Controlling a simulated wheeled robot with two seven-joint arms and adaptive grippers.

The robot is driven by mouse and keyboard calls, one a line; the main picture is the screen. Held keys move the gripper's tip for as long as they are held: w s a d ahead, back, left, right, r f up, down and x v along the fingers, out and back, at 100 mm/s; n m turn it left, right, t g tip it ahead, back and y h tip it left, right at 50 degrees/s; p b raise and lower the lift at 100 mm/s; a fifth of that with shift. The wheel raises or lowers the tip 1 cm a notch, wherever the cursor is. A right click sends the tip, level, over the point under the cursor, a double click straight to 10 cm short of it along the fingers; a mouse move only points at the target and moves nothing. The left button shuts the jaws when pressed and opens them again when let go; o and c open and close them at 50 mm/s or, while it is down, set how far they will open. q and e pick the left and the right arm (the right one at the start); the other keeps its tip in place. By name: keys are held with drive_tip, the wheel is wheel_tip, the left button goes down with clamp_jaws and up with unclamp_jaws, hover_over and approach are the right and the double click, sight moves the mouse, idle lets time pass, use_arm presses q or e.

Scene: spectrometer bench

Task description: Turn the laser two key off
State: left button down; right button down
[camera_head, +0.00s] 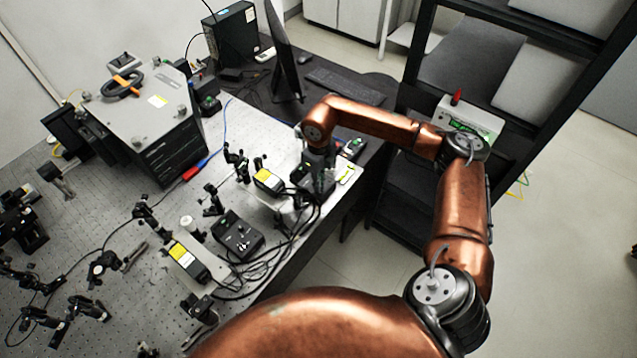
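My copper-coloured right arm reaches in from the lower right and bends over to the right edge of the optical bench. My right gripper (322,181) points down at a black control box (305,171) there. It covers much of that box, so the key is hidden and I cannot tell whether the fingers touch it or are open or shut. A second black control box (237,236) with small knobs stands nearer, to the left. Laser modules with yellow labels sit beside the boxes, one far (268,181) and one near (188,262). I cannot read which is laser two. My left gripper is out of view.
The perforated bench (90,262) carries several optic mounts and loose black cables. A large grey instrument (150,115) stands at back left. A monitor (283,50) and keyboard (345,85) are behind. A black rack (420,70) stands right; the floor (560,240) beyond is clear.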

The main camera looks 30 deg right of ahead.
drive_tip(key=shift+w+r, duration=0.1)
drive_tip(key=c, duration=2.2)
unclamp_jaws()
drive_tip(key=shift+o, duration=0.2)
wheel_tip(320, 180, up, 12)
